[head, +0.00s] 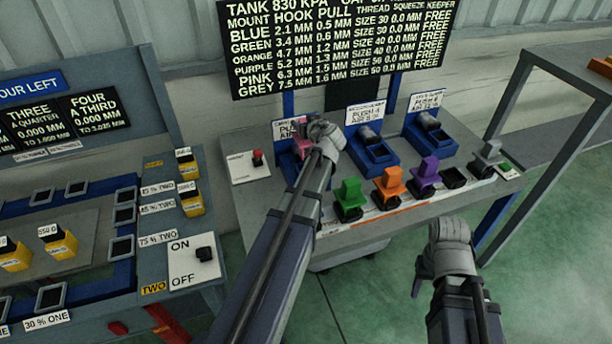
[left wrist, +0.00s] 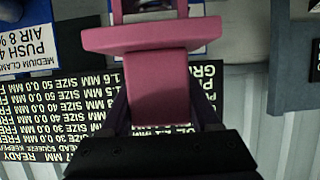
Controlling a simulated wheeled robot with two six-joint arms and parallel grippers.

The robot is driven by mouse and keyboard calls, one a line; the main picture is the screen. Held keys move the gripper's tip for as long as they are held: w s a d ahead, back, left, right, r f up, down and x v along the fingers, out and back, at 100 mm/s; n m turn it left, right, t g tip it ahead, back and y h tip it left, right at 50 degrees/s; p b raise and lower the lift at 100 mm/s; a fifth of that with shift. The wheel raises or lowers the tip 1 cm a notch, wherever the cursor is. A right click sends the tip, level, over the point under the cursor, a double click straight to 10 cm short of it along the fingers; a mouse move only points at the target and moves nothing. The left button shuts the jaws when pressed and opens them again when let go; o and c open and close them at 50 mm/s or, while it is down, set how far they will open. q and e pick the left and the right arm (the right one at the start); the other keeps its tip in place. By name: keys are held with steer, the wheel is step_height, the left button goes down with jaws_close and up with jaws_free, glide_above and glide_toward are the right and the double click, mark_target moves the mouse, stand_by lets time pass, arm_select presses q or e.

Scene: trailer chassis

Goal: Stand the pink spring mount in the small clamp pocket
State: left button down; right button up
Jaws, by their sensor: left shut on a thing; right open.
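The pink spring mount (head: 301,146) is at the left blue clamp (head: 286,164), the back-left one on the grey bench. My left gripper (head: 318,132) is shut on the mount and hides much of it and of the clamp. I cannot tell whether the mount touches the pocket. In the left wrist view the pink mount (left wrist: 158,85) fills the middle between the fingers, with a wide flange across it. My right gripper (head: 450,240) is open and empty, in front of the bench's front edge.
A medium clamp (head: 372,152) and another blue clamp (head: 430,138) stand to the right. Green (head: 351,192), orange (head: 390,182) and purple (head: 425,171) mounts stand in black holders along the front. A readout board (head: 335,45) hangs behind.

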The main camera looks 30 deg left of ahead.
mark_target(305, 142)
arm_select(q)
steer(key=r, duration=0.1)
steer(key=r+p, duration=0.2)
steer(key=shift+s+d, duration=0.35)
steer(key=shift+d, duration=0.05)
step_height(305, 142, down, 10)
steer(key=b, duration=1)
steer(key=shift+f, duration=0.15)
steer(key=shift+f+b, duration=0.2)
steer(key=shift+b, duration=0.1)
steer(key=shift+c, duration=0.6)
jaws_free()
steer(key=shift+r, duration=0.1)
steer(key=shift+r, duration=0.15)
steer(key=p+v, duration=0.5)
steer(key=v, duration=0.7)
